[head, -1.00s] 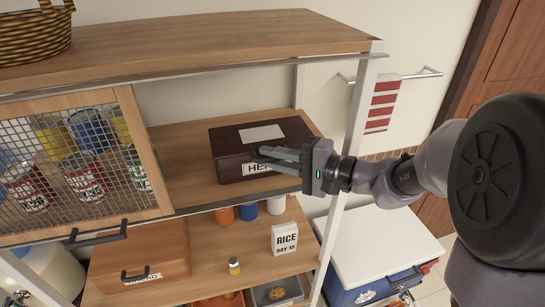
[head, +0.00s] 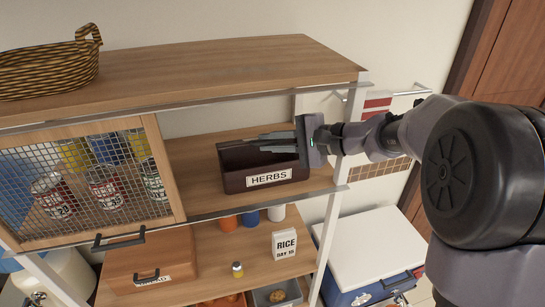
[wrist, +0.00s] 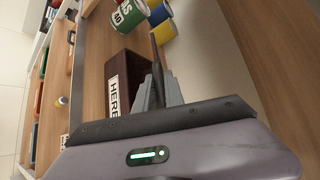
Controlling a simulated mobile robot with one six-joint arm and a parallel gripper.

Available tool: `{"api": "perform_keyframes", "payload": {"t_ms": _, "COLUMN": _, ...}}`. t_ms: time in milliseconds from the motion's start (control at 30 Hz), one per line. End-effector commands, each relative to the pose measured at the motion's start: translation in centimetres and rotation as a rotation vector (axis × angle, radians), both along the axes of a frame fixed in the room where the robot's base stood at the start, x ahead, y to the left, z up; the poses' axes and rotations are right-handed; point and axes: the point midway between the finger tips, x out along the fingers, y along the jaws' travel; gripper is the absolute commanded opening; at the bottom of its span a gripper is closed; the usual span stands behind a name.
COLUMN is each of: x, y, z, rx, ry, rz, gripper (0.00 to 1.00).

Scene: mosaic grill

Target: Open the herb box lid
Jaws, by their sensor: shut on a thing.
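The herb box (head: 238,181) is a dark brown box with a white HERBS label, on the middle shelf in the head view. Its top is open at the front, and its dark inside shows. Its lid (head: 236,143) is raised and seen almost edge-on above the box. My gripper (head: 277,141) reaches in from the right and is shut on the lid. In the wrist view the lid (wrist: 155,48) is a thin dark strip running out from between the fingers (wrist: 158,90), beside the herb box (wrist: 127,66). The box's contents cannot be made out.
A mesh-fronted cabinet (head: 92,185) with several cans stands left of the box. The upper shelf (head: 200,68) lies above my gripper, and a white shelf post (head: 328,220) stands close on the right. A RICE box (head: 284,243) sits on the shelf below.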

Motion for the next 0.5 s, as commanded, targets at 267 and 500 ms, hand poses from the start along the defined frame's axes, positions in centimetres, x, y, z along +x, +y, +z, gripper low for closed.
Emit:
{"api": "perform_keyframes", "payload": {"t_ms": 267, "x": 1.6, "y": 0.5, "z": 2.2, "rx": 0.001, "ry": -0.003, "rz": 0.0, "gripper": 0.0}}
{"api": "perform_keyframes", "payload": {"t_ms": 500, "x": 2.5, "y": 0.7, "z": 3.2, "rx": 0.002, "ry": -0.003, "rz": 0.0, "gripper": 0.0}}
